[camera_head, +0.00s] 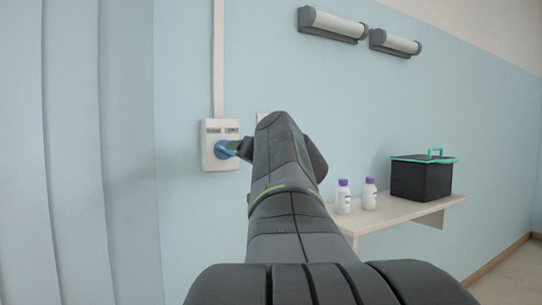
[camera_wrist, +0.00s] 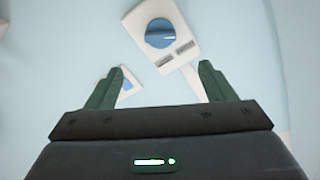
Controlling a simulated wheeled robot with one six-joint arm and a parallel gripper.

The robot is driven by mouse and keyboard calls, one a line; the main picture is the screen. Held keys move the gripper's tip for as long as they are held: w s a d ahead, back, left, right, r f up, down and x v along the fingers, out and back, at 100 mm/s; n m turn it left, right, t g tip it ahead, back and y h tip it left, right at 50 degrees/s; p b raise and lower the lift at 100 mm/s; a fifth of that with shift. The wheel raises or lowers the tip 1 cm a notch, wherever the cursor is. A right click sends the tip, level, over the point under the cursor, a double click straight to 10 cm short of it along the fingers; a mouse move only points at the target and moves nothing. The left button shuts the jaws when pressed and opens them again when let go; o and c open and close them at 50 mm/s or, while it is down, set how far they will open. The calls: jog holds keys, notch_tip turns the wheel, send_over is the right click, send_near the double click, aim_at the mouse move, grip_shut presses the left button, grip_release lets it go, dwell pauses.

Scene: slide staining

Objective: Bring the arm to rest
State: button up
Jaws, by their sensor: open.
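My arm stretches forward from the bottom of the head view towards a pale blue wall. My gripper (camera_wrist: 160,85) shows in the wrist view with its two dark green fingers apart and nothing between them. In the head view only a small dark part of the gripper shows beside a white wall box, and the arm hides the rest. The wall box (camera_head: 208,159) carries a round blue knob (camera_head: 222,150). In the wrist view the knob (camera_wrist: 159,33) lies beyond the fingertips, apart from them.
A shelf (camera_head: 432,207) on the right holds two white bottles with purple caps (camera_head: 343,198) (camera_head: 369,195) and a black box with a teal lid (camera_head: 421,180). Two wall lamps (camera_head: 335,25) (camera_head: 396,43) hang above. Pale vertical panels (camera_head: 75,150) stand at the left.

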aim_at(227, 151)
jog(key=x, duration=1.3)
jog(key=shift+w+a, duration=0.25)
jog(key=shift+w, duration=0.05)
jog(key=shift+w+a, duration=0.1)
jog(key=m+p, duration=1.9)
jog(key=p, duration=0.2)
jog(key=shift+r+p, duration=0.1)
jog(key=shift+p, duration=0.3)
dwell(1.3)
dwell(0.4)
